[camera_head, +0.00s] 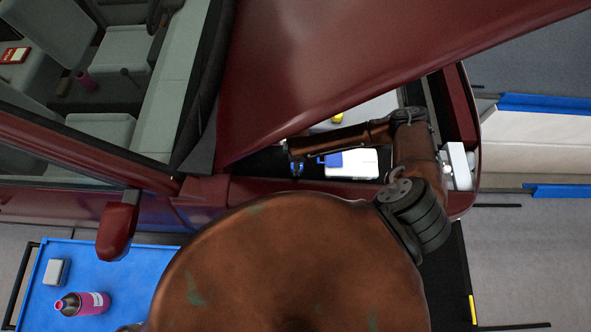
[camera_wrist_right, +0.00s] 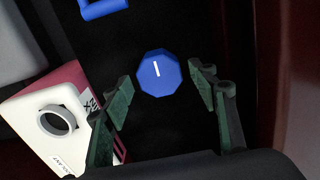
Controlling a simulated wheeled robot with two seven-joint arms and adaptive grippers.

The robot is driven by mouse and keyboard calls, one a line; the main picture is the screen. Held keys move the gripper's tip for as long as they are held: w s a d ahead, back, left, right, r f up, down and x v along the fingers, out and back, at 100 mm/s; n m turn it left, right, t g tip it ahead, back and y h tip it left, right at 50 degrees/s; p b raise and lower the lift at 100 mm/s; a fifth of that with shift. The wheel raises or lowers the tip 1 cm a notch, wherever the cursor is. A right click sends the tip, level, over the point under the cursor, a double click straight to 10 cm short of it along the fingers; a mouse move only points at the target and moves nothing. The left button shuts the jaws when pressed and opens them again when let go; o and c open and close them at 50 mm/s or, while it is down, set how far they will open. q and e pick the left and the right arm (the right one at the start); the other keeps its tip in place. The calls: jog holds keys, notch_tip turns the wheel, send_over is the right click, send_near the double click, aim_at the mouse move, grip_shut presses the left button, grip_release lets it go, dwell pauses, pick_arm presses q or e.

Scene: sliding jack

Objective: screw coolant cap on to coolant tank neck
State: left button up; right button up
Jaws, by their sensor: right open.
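In the right wrist view a blue, many-sided cap (camera_wrist_right: 158,73) with a white line on top shows over a dark background. My right gripper (camera_wrist_right: 162,80) is open, with one green finger pad on each side of the cap. Gaps show between the pads and the cap. I cannot tell whether the cap rests on something below. To the left a white, pink-sided container (camera_wrist_right: 38,132) has a round grey neck (camera_wrist_right: 58,121) with an open ring; its lettering is only partly legible. My left gripper is not in view.
My right arm reaches under the raised dark red hood (camera_head: 370,60) into the engine bay, near a white box (camera_head: 352,163). A blue frame part (camera_wrist_right: 103,8) is at the top of the wrist view. A pink bottle (camera_head: 85,303) lies on a blue surface (camera_head: 150,275) at lower left.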

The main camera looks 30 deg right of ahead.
jog(key=shift+f, duration=0.75)
jog(key=shift+r, duration=0.1)
jog(key=shift+p, duration=0.3)
jog(key=shift+c, duration=0.7)
